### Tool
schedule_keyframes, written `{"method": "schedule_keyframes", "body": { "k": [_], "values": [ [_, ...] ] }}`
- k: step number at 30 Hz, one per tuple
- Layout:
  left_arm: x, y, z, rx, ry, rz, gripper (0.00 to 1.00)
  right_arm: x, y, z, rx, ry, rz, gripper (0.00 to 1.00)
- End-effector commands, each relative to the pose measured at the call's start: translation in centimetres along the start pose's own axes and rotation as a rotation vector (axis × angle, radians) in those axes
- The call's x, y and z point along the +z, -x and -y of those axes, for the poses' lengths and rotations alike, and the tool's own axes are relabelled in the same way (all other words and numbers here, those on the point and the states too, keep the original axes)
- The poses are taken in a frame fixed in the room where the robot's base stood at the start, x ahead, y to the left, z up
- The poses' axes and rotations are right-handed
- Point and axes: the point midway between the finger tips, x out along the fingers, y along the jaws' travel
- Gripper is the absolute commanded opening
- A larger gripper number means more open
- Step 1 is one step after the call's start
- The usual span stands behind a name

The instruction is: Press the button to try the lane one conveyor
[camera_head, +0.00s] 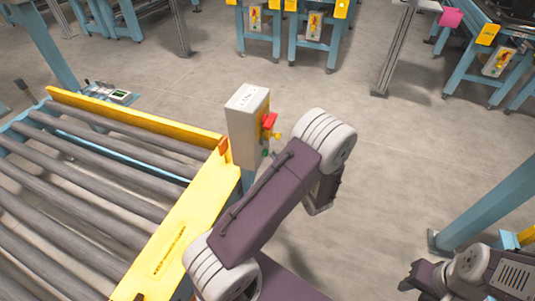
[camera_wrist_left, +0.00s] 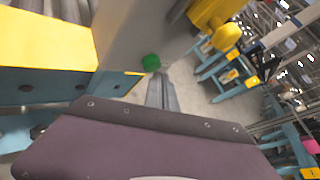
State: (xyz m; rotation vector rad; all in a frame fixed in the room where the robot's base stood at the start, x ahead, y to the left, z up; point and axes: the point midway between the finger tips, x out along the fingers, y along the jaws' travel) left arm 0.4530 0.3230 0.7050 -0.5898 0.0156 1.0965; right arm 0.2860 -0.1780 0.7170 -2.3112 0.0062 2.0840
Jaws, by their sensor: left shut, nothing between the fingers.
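A grey control box (camera_head: 247,125) with a printed label on top stands on the corner of the yellow-framed roller conveyor (camera_head: 165,262). On its right side are a red part (camera_head: 269,121), a small yellow part and a green button (camera_head: 265,153). The green button (camera_wrist_left: 151,62) also shows in the left wrist view, just beyond the tips of my left gripper (camera_wrist_left: 160,78), which is shut and empty. I cannot tell whether they touch. In the head view my left arm hides that gripper. My right gripper (camera_head: 412,278) is low at the right, its fingers unclear.
The grey rollers (camera_head: 80,190) fill the left side. A light-blue post (camera_head: 485,208) stands at the right, near my right arm. Blue stands with yellow panels (camera_head: 313,27) are at the back. The floor (camera_head: 390,150) between is clear.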

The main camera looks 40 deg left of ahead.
Motion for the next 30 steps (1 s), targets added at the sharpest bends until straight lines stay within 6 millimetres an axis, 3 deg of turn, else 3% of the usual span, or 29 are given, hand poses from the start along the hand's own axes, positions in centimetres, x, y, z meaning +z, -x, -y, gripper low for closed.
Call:
{"method": "schedule_keyframes", "body": {
  "k": [30],
  "values": [
    [0.52, -0.72, -0.5, 0.0, 0.001, 0.001, 0.0, 0.03, -0.27, -0.01, 0.0, 0.0, 0.0, 0.36]
  ]
}}
